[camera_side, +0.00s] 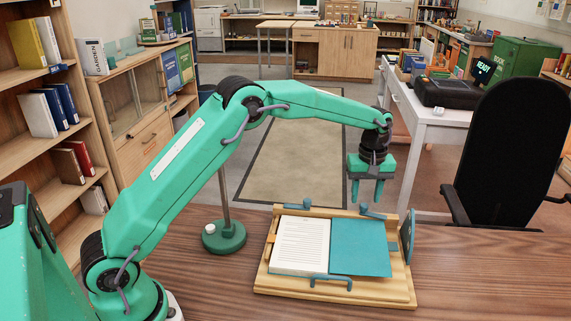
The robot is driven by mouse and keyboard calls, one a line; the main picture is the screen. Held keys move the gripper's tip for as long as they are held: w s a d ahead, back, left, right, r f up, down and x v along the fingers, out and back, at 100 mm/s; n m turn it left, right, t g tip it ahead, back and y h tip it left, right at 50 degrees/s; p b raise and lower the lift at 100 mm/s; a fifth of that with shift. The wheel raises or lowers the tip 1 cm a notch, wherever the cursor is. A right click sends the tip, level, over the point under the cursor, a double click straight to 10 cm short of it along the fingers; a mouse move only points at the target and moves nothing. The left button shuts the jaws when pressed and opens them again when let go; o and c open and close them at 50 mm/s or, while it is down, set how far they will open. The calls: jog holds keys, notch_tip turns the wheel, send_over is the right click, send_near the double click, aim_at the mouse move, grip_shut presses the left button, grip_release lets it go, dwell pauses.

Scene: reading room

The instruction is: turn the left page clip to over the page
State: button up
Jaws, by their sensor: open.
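A wooden book stand (335,292) lies on the brown table with an open book on it. The book's left page (300,245) is white with printed lines, and its right side (360,247) is plain teal. A blue clip (295,207) sits at the stand's top edge on the left, apparently beyond the page's upper edge; its exact angle is too small to tell. Another blue clip (372,212) is at the top right. My gripper (367,198) points down, open and empty, above the stand's back right, close to the top right clip.
A blue bracket (331,280) crosses the book's lower edge. A dark teal upright part (407,236) stands at the stand's right side. A green round base with a post (224,236) stands left of the stand. The table (480,270) is clear on the right, before a black chair (510,150).

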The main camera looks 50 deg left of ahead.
jog(key=shift+f, duration=1.2)
grip_shut()
